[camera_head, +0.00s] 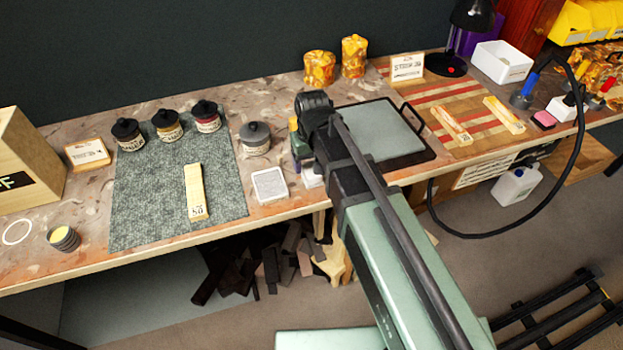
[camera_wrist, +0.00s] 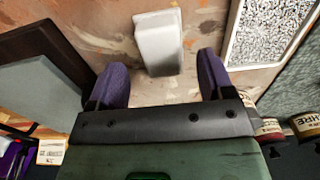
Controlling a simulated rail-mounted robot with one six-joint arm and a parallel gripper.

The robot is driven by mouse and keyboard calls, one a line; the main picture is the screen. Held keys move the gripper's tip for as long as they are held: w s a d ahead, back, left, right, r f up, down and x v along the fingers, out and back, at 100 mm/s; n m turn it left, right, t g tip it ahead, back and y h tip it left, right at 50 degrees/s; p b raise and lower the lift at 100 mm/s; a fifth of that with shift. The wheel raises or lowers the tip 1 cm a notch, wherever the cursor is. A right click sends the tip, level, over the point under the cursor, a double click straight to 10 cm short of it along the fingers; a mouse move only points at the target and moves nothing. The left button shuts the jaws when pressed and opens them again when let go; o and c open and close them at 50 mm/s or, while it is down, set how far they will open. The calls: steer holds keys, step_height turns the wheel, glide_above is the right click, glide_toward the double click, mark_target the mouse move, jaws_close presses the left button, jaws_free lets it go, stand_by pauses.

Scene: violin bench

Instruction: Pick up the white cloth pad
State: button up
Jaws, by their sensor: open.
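The white cloth pad (camera_wrist: 158,42) is a pale rounded block lying on the worktop in the wrist view. My gripper (camera_wrist: 163,78) is open, with one purple finger to each side of the pad's near end. I see no contact, and the height of the fingers above the worktop is hard to tell. In the head view only a sliver of the pad (camera_head: 312,180) shows beside my arm, which hides the rest. My gripper (camera_head: 301,160) is mostly hidden there too.
A white-framed tray with a grey patterned face (camera_head: 269,185) lies close left of the pad. A lidded grey jar (camera_head: 255,140) stands behind it. A dark-edged board (camera_head: 385,130) lies right of my gripper. A grey mat (camera_head: 145,215) bears jars and a wooden block.

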mark_target(311, 169)
step_height(311, 169, down, 4)
steer(key=b, duration=0.2)
steer(key=shift+w+a+f+b, duration=0.1)
steer(key=shift+b, duration=0.25)
steer(key=shift+r, duration=0.25)
steer(key=shift+c, duration=0.3)
steer(key=c, duration=0.9)
steer(key=shift+c, duration=0.2)
steer(key=shift+p, duration=0.3)
step_height(311, 169, up, 20)
steer(key=p, duration=2)
